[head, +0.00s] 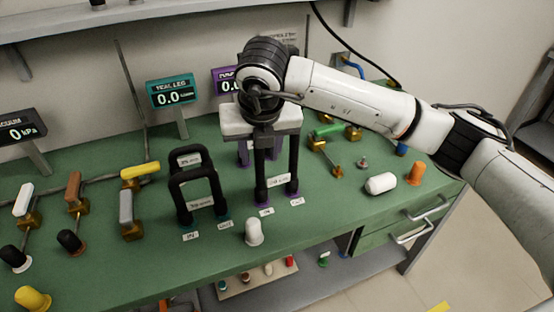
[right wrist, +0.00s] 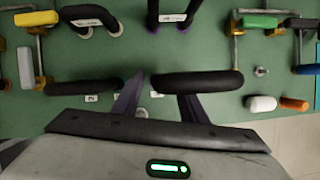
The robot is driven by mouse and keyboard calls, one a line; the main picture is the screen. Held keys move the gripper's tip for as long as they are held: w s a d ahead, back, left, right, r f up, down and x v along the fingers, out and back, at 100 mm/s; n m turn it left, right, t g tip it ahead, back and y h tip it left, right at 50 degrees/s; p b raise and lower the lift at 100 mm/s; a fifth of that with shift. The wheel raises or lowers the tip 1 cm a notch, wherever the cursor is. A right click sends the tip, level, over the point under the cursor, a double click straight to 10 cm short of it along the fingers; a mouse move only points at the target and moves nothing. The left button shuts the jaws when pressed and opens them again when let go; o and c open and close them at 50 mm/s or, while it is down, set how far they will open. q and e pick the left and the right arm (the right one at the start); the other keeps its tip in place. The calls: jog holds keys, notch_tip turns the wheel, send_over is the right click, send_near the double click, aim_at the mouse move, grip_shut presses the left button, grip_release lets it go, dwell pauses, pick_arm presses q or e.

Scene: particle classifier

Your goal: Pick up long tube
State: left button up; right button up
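The long tube (head: 293,163) is a black upright loop with purple feet on the green bench, below and in front of my right gripper (head: 258,154). Its top is hidden behind the pale gripper body in the head view. In the right wrist view, a black tube (right wrist: 215,83) lies crosswise by my gripper (right wrist: 162,88). The two dark purple fingers stand apart there, one left of the tube's end and one overlapping its near side. I see nothing held; contact with the tube is unclear. My left gripper is not in view.
Two shorter black loops (head: 172,200) stand to the left. A white cap (head: 254,232) lies in front, and a white cylinder (head: 381,184) and orange cap (head: 415,173) lie right. Levered valves (head: 125,207) line the left. Displays (head: 172,92) stand behind.

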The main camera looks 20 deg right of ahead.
jog(key=shift+x, duration=0.9)
jog(key=shift+c, duration=0.5)
grip_shut()
jog(key=shift+r, duration=0.15)
